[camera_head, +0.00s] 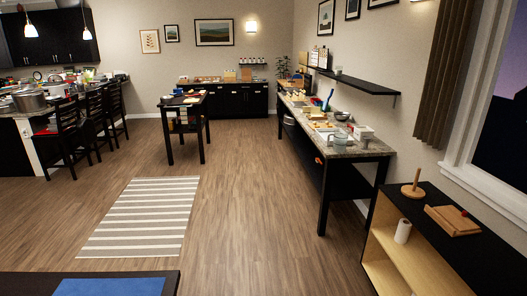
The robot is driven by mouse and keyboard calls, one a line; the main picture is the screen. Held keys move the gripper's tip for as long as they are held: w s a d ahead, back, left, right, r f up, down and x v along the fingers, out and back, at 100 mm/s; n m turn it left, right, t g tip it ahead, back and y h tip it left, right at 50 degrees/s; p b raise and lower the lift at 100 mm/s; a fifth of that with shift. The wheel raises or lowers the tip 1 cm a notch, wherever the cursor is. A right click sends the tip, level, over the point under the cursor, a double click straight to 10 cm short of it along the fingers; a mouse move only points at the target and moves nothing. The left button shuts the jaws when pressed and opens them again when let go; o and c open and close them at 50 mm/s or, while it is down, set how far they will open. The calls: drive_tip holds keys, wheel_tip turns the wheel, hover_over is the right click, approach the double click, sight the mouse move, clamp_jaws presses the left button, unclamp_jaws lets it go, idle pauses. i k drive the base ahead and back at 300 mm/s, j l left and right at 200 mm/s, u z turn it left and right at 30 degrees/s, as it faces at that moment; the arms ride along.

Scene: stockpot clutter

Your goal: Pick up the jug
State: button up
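No jug can be made out with certainty at this distance. A pale, see-through vessel (335,143) stands near the front end of the long stone-topped table (372,149) on the right; its shape is too small to tell whether it is a jug. A blue upright thing (328,100) stands farther back on the same table. A large metal stockpot (29,101) sits on the counter at the far left. My gripper is not in view.
A dark shelf unit (486,252) with a wooden board on top stands at the lower right. A small dark table (183,101) stands mid-room, and chairs (72,133) line the left counter. The wooden floor (240,200) between them is open, with a striped rug (145,215).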

sight(340, 137)
drive_tip(key=i, duration=2.1)
drive_tip(key=i+z, duration=0.4)
drive_tip(key=i, duration=0.2)
drive_tip(key=i+j+z, duration=0.25)
drive_tip(key=i+z, duration=0.15)
drive_tip(key=i, duration=0.2)
drive_tip(key=i+j+z, duration=0.85)
drive_tip(key=i+j, duration=0.15)
